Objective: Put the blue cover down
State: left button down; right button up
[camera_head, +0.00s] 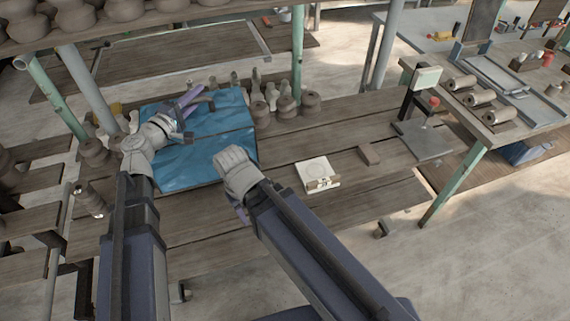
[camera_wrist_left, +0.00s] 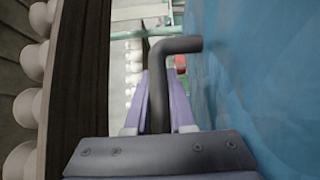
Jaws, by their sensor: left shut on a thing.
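The blue cover (camera_head: 225,117) is a wide, wrinkled blue sheet at the left part of the wooden table. A dark line crosses it, and my left arm hides some of it. My left gripper (camera_head: 189,101) is over the cover, its purple fingers shut on the dark bent handle (camera_head: 204,105). In the left wrist view the handle (camera_wrist_left: 180,45) runs between the fingers, with the blue cover (camera_wrist_left: 255,70) filling the right side. My right gripper (camera_head: 238,208) is near the table's front, beside the cover's lower right corner; its fingertips are mostly hidden behind the wrist.
Several clay pots (camera_head: 285,106) stand behind the cover's right edge. A white box (camera_head: 317,174), a brown block (camera_head: 369,154) and a grey scale (camera_head: 425,138) sit further right. Bare planks (camera_head: 320,135) lie between them. A green post (camera_head: 298,55) stands behind.

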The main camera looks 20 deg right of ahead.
pick_arm(q)
jog(key=shift+w+a, duration=0.1)
jog(key=shift+a, duration=0.05)
jog(key=shift+f+b, duration=0.5)
jog(key=shift+b, duration=0.05)
notch_tip(320, 180, down, 9)
jog(key=b, duration=0.9)
jog(key=shift+f, duration=0.1)
jog(key=c, duration=1.2)
grip_release()
jog(key=shift+f, duration=0.1)
jog(key=shift+c, duration=0.2)
jog(key=o, duration=0.5)
